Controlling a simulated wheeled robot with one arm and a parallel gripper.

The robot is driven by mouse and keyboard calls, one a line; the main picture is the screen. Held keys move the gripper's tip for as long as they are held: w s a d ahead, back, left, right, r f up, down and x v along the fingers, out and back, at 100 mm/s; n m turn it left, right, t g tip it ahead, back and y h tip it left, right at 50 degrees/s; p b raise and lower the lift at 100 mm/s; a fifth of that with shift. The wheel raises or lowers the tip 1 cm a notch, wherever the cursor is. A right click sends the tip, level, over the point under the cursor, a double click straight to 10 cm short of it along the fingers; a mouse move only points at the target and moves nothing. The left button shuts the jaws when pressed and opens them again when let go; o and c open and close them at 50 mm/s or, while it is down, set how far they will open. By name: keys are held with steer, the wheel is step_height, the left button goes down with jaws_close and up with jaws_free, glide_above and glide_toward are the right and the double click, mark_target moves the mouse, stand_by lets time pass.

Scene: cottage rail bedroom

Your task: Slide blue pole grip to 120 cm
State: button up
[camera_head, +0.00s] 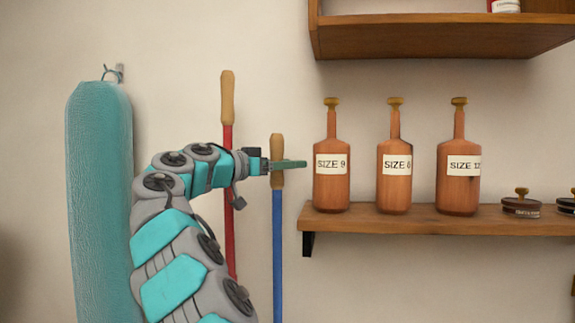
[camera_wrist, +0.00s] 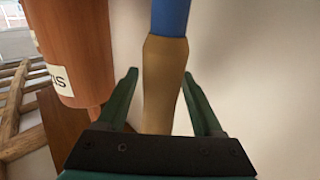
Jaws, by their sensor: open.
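The blue pole (camera_head: 278,255) stands upright in front of the wall, with a tan grip (camera_head: 277,145) at its top. My gripper (camera_head: 288,165) is at the height of this grip, and its jaw crosses in front of the grip's lower part. In the wrist view, the tan grip (camera_wrist: 163,95) lies between the two open green fingers (camera_wrist: 160,76), with a gap on each side. The blue shaft (camera_wrist: 171,14) shows beyond it at the top edge. No height marks can be made out in either view. The pole's foot is out of view.
A red pole (camera_head: 229,185) with a tan grip stands just left, partly behind my arm. Right is a wooden shelf (camera_head: 400,222) with several brown bottles; the SIZE 9 bottle (camera_head: 331,190) is close to my fingertips. A teal padded panel (camera_head: 97,200) hangs left.

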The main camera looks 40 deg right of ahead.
jaws_close()
stand_by(0.3)
stand_by(1.0)
